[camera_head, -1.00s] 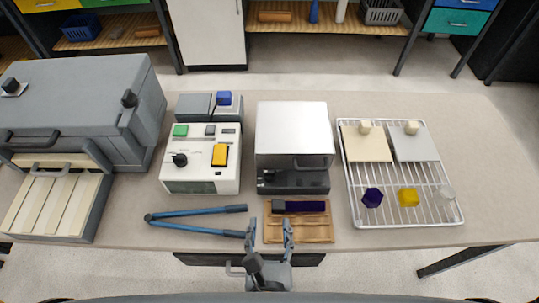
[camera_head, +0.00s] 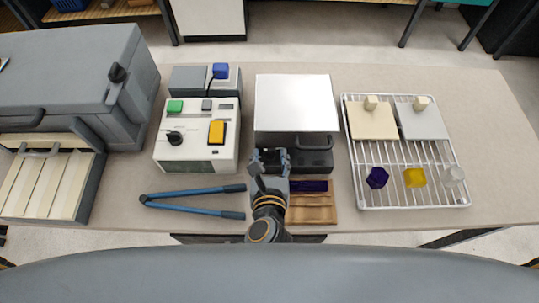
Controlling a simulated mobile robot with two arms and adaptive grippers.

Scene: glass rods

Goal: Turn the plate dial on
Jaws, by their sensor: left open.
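A black round dial (camera_head: 175,138) sits at the left of the sloped top of a white box (camera_head: 198,152). The same panel carries a green button (camera_head: 175,106), a grey button (camera_head: 207,105) and a yellow switch (camera_head: 217,132). The dial's exact setting is too small to read. My left gripper (camera_head: 269,158) is open and empty in front of the silver box (camera_head: 296,103), to the right of the white box and apart from the dial. It hides part of the silver box's dark front. My right gripper is out of view.
A large grey oven-like unit (camera_head: 75,82) stands at the left. A wooden tray (camera_head: 318,212) is beside my gripper. A wire rack (camera_head: 385,198) with plates and small coloured pieces is at the right.

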